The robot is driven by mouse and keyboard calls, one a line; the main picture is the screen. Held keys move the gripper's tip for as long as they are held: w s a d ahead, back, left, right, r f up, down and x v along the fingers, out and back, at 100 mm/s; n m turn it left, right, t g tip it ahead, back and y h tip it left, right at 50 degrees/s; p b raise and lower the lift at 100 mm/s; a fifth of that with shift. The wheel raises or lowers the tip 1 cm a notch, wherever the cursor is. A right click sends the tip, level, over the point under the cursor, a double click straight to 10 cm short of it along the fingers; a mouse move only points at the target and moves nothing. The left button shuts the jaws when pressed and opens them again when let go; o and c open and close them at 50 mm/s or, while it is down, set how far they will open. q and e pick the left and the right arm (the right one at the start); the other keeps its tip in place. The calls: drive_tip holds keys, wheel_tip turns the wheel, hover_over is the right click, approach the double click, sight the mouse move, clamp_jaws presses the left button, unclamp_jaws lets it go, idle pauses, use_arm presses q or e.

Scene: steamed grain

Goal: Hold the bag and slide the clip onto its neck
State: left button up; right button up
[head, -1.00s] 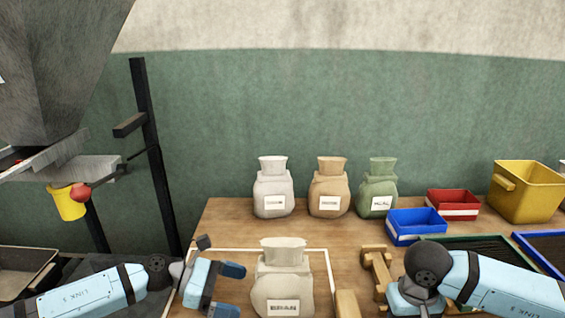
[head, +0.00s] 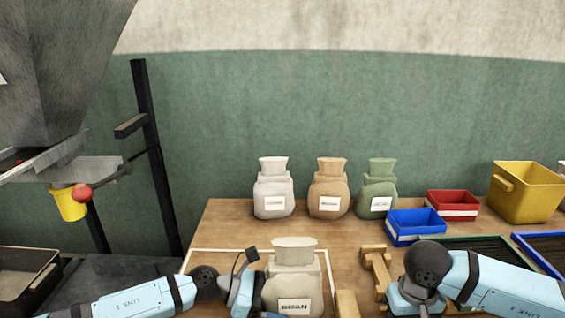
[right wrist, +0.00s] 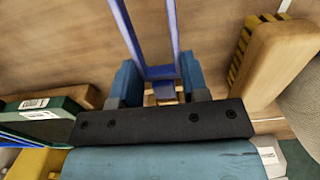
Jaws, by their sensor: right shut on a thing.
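The pale cream bag (head: 292,268) stands upright at the front of the table, with a flared top above a narrow neck and a white label. My left gripper (head: 258,290) is against its left side, low on the body; its fingertips are largely hidden. In the right wrist view, my right gripper (right wrist: 160,85) is shut on the blue clip (right wrist: 163,72), whose two long prongs point away from the hand. In the head view the right hand is at the lower right, with its fingers and the clip out of sight. The bag's neck carries no clip.
A wooden rack (head: 375,268) and wooden block (head: 347,303) stand between the bag and my right arm. White, tan and green bags (head: 328,195) stand behind. Blue (head: 415,228) and red bins (head: 453,204) and a yellow tub (head: 525,192) are at right. A hopper (head: 60,75) hangs at left.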

use_arm(q)
drive_tip(key=shift+d, duration=0.1)
drive_tip(key=c, duration=0.4)
drive_tip(key=shift+f, duration=0.1)
drive_tip(key=shift+s, duration=0.1)
use_arm(e)
drive_tip(key=w+a+r+m, duration=0.3)
drive_tip(key=w+r+m, duration=0.1)
drive_tip(key=r+m, duration=0.5)
drive_tip(key=w+a+r+m, duration=0.2)
drive_tip(key=w+r+m, duration=0.2)
drive_tip(key=r+m, duration=0.5)
drive_tip(key=a+f, duration=0.1)
drive_tip(key=f, duration=0.1)
drive_tip(key=a+f, duration=0.2)
drive_tip(key=shift+s, duration=0.15)
